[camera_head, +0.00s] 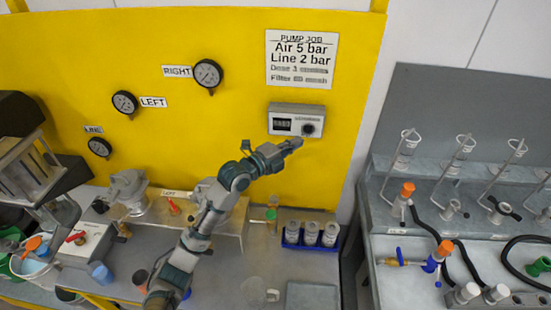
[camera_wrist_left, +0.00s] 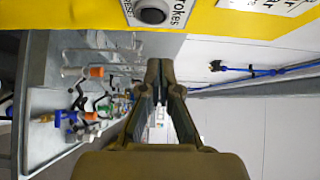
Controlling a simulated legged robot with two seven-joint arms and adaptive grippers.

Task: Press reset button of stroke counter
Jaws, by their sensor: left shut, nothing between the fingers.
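The stroke counter (camera_head: 283,123) is a grey box with a white face on the yellow panel, with a dark number display on its left. Its round dark reset button (camera_head: 309,129) sits at the right of the face. The button (camera_wrist_left: 152,13) also shows at the top edge of the left wrist view, beside the lettering "Strokes". My left gripper (camera_head: 297,143) is shut and empty, its tips just below and left of the button. In the left wrist view the gripper fingertips (camera_wrist_left: 159,68) meet below the button, apart from it in the picture. My right gripper is in neither view.
A white pump job sign (camera_head: 301,60) hangs above the counter. Several gauges, one of them the right gauge (camera_head: 208,74), are on the panel to the left. A blue rack (camera_head: 290,240) with white containers stands on the bench below. Glassware stands on the right bench (camera_head: 400,285).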

